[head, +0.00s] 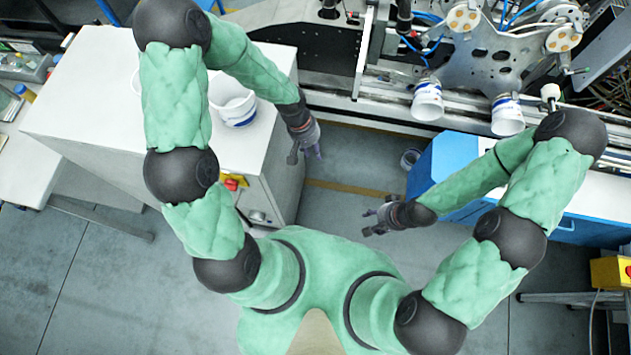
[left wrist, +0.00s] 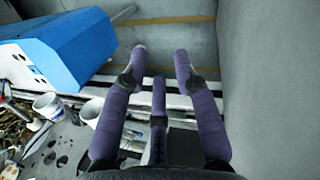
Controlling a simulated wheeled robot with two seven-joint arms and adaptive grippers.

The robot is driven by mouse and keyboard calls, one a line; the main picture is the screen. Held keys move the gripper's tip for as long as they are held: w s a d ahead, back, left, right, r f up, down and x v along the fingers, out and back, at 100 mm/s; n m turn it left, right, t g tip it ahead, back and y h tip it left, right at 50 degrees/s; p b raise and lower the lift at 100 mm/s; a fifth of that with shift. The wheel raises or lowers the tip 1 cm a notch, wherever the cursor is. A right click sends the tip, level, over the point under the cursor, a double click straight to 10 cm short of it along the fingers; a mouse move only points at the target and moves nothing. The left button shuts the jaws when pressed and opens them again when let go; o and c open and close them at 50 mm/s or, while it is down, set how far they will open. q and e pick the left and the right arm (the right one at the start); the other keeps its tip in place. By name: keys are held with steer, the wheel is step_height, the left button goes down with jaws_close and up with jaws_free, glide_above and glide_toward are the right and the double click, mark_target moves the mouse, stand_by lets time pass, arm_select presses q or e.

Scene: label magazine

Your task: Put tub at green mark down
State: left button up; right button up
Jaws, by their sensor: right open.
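A white tub with a blue band (head: 238,112) stands upright on the white cabinet top, open side up, partly behind my left arm. Two more white and blue tubs (head: 427,103) (head: 507,118) are at the machine rail, and two tubs also show in the left wrist view (left wrist: 48,106) (left wrist: 91,110). My right gripper (head: 371,220) is open and empty over the floor. I see no green mark.
The white cabinet (head: 90,90) has bare top to the left of the tub. A blue and white cabinet (head: 440,165) stands at right, below the machine (head: 500,50). Grey floor (head: 335,200) lies between the cabinets.

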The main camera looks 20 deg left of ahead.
arm_select(q)
steer(key=s+d+f+m+h, duration=0.1)
steer(key=s+d+f, duration=0.3)
steer(key=s+f, duration=0.6)
steer(key=s+m, duration=0.1)
steer(key=s, duration=0.1)
steer(key=shift+s+d+f+m+t, duration=0.2)
steer(key=shift+s+d+m+t, duration=0.1)
steer(key=shift+d, duration=0.1)
